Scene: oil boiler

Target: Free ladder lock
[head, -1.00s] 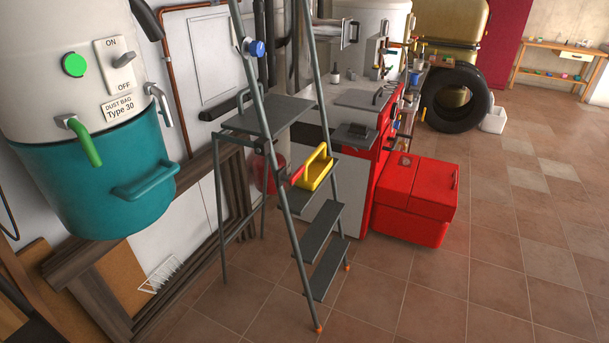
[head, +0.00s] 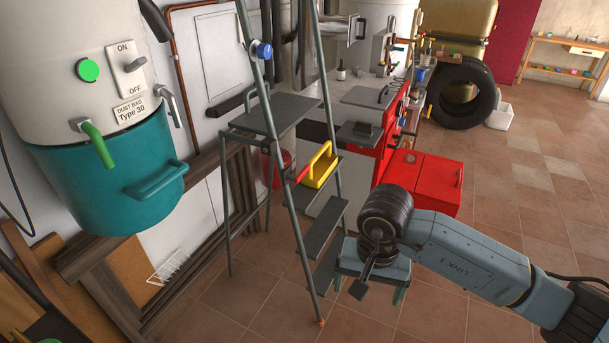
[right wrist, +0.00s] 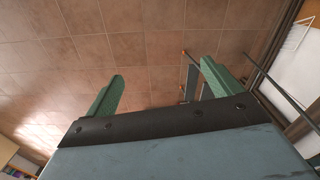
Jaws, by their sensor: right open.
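The grey step ladder (head: 291,190) stands open in the middle of the head view. My right gripper (head: 368,290) points down, in front of the lower steps in the picture, well below the blue knob. In the right wrist view my right gripper (right wrist: 162,72) is open and empty, with ladder parts (right wrist: 192,75) beyond its right finger. My left gripper is not in view.
A teal and white dust collector (head: 105,180) is close on the left. Wooden frames (head: 120,265) lean on the wall behind the ladder. A red box (head: 425,178) and a workbench stand behind my right arm. Tiled floor at right is open.

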